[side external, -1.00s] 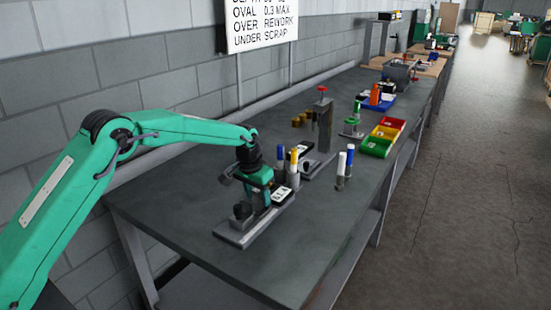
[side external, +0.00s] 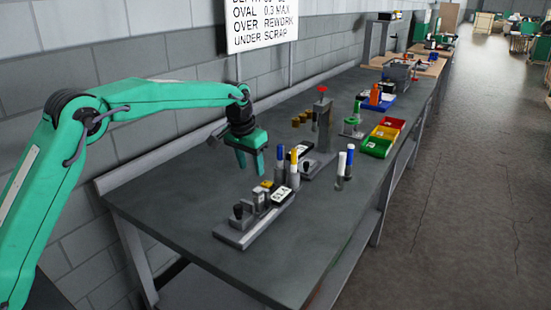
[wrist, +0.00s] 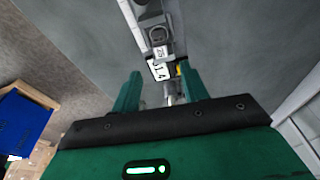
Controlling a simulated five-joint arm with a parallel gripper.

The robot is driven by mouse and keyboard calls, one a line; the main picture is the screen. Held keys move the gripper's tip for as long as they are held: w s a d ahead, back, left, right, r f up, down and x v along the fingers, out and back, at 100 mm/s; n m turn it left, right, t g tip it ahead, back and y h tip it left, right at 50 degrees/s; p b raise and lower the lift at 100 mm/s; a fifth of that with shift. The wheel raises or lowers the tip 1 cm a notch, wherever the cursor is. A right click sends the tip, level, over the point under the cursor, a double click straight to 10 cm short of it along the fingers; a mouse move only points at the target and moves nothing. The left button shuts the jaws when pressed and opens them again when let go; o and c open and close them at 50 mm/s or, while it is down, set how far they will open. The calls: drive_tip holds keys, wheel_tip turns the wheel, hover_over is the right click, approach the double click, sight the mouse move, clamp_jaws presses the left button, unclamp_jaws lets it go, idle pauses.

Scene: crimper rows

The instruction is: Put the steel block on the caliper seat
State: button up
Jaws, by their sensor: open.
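The gauge fixture (side external: 240,232), a long grey base with a black knob and a white display, lies near the front of the bench. A small grey steel block (side external: 260,196) with a pale top sits on it between the knob and the display, apparently on the caliper seat. In the wrist view the steel block (wrist: 160,50) shows a numbered label, beside the display (wrist: 160,72). The seat under it is hidden. My gripper (side external: 251,172) is open and empty, above and behind the fixture, apart from the block. Its two green fingers are spread in the wrist view (wrist: 160,93).
Blue- and yellow-capped markers (side external: 287,168) stand just behind the fixture. More markers (side external: 345,165) stand to the right. A press stand with a red knob (side external: 322,120) and coloured bins (side external: 382,138) are farther back. The front bench corner (side external: 160,215) is clear.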

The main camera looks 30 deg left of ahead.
drive_tip(key=shift+r, duration=0.1)
idle(0.5)
drive_tip(key=s+a+r+t, duration=0.1)
drive_tip(key=s+r, duration=0.4)
drive_tip(key=s, duration=0.5)
drive_tip(key=s+a+r+t, duration=0.1)
drive_tip(key=s+a+r, duration=0.1)
drive_tip(key=s+r, duration=0.55)
drive_tip(key=s+f, duration=0.3)
drive_tip(key=s, duration=0.7)
drive_tip(key=s+f+t, duration=0.1)
drive_tip(key=s+f, duration=0.3)
drive_tip(key=s, duration=0.7)
drive_tip(key=shift+a+n, duration=0.4)
